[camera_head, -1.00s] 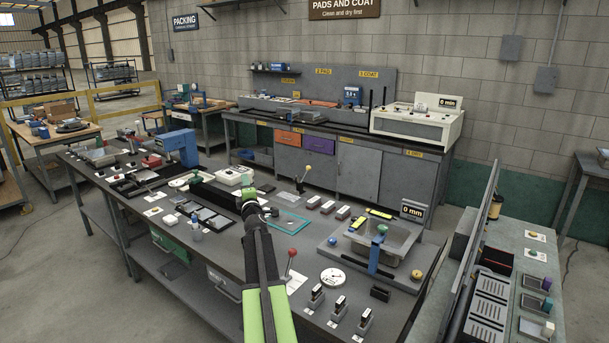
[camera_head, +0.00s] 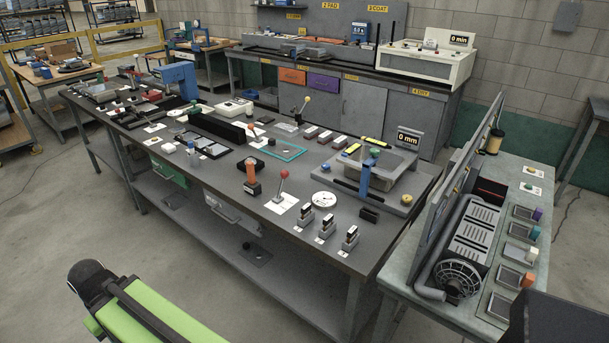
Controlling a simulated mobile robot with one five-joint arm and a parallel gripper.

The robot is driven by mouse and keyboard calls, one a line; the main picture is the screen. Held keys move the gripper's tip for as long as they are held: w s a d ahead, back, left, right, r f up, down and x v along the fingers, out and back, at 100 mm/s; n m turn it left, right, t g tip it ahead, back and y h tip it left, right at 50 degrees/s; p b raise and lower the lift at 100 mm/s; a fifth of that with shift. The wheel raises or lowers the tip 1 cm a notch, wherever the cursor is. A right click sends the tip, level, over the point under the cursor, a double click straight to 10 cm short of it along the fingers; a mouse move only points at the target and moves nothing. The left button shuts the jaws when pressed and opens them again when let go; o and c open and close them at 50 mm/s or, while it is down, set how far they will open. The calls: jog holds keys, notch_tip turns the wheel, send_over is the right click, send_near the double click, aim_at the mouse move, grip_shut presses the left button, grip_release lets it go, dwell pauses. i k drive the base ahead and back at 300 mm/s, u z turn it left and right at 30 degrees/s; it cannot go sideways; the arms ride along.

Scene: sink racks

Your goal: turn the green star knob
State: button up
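My green and black arm lies across the lower left, in front of the bench and well apart from the knob. Its dark rounded end is in view, but no gripper fingers can be made out. Nothing is seen touching the knob.
The long grey bench (camera_head: 285,235) carries a red-ball lever (camera_head: 284,175), a white dial (camera_head: 325,199) and several small black-and-white blocks. A second bench (camera_head: 400,272) with an upright panel (camera_head: 460,185) stands at the right. Open floor lies before the long bench.

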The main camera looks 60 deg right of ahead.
aim_at(374, 151)
jog(key=z, duration=4.15)
jog(key=i, duration=0.1)
jog(key=u, duration=2.4)
jog(key=k, duration=1.3)
jog(key=u, duration=0.55)
jog(key=i, duration=1)
jog(key=z, duration=0.15)
